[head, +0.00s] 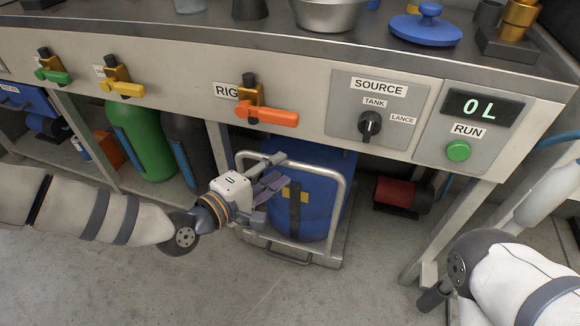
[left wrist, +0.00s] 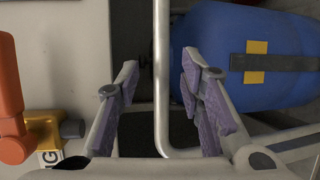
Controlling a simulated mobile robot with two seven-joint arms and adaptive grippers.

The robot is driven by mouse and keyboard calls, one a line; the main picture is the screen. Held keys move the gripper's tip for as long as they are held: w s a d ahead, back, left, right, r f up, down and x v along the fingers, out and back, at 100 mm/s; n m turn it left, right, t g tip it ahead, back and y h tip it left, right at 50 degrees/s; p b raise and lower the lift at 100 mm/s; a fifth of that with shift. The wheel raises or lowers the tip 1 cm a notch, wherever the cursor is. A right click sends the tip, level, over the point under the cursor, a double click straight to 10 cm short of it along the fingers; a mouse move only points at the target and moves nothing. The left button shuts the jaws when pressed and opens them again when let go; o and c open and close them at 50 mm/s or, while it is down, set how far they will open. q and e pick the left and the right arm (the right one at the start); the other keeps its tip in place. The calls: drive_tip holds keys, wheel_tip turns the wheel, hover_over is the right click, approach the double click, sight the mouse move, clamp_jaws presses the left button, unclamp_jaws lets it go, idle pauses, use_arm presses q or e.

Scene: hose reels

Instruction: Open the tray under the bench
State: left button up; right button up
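A low grey tray (head: 325,261) under the bench carries a blue tank (head: 312,215) with a dark strap and a yellow patch. A pale tubular rail (head: 341,205) stands around the tank, and a small bar handle (head: 288,258) sits at the tray's front. My left gripper (head: 268,183) is at the rail's left side, partly hiding it and the tank. In the left wrist view the left gripper (left wrist: 160,92) is open, with the rail (left wrist: 161,60) between its purple-padded fingers, apparently with gaps on both sides. The tank (left wrist: 215,50) lies beyond.
Above are an orange lever (head: 268,113), a source knob (head: 369,124) and a green RUN button (head: 458,151). A green cylinder (head: 140,145) stands left of the tray, a red motor-like unit (head: 397,192) right. The floor in front (head: 225,290) is clear.

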sight(286, 165)
use_arm(q)
drive_tip(key=x, duration=0.4)
drive_tip(key=shift+w+d+f+b, duration=0.1)
drive_tip(key=shift+w+d+b, duration=0.05)
drive_tip(key=shift+b, duration=0.25)
clamp_jaws()
use_arm(e)
drive_tip(key=shift+s+f, duration=0.2)
drive_tip(key=shift+f, duration=0.3)
